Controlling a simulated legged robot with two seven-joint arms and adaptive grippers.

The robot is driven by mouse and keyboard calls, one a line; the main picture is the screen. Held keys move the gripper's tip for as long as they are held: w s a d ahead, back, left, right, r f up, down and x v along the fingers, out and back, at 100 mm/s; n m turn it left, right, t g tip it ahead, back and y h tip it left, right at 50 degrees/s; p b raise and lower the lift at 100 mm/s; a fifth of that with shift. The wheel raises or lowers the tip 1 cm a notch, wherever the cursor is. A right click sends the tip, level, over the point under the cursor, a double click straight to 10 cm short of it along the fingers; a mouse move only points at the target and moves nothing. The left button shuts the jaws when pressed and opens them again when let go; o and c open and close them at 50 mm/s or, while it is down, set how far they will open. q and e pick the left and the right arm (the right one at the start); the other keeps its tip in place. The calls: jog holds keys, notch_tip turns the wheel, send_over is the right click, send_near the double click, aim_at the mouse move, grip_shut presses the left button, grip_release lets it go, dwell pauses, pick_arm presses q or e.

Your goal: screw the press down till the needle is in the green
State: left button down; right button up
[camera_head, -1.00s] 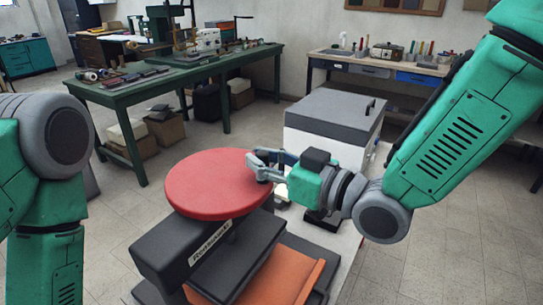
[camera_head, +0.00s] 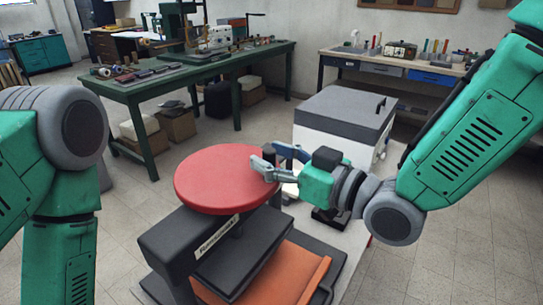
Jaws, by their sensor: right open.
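The press (camera_head: 180,240) stands in front of me, with a dark frame and a large round red wheel (camera_head: 222,178) on top. An orange-brown piece (camera_head: 290,272) lies low in the press, between dark plates. My right gripper (camera_head: 268,162) is at the right rim of the wheel, its fingers open; I cannot tell whether they touch it. My left arm shows at the left edge, but its gripper is out of view. I see no needle or green zone; a gauge may be hidden.
A white box with a grey lid (camera_head: 345,110) stands behind my right gripper on the same pale table (camera_head: 385,180). A green workbench (camera_head: 190,70) with tools is at the back left. Another bench (camera_head: 400,66) stands along the back wall.

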jog(key=v, duration=1.1)
jog(key=shift+s+d, duration=0.25)
jog(key=shift+d, duration=0.05)
jog(key=shift+d, duration=0.25)
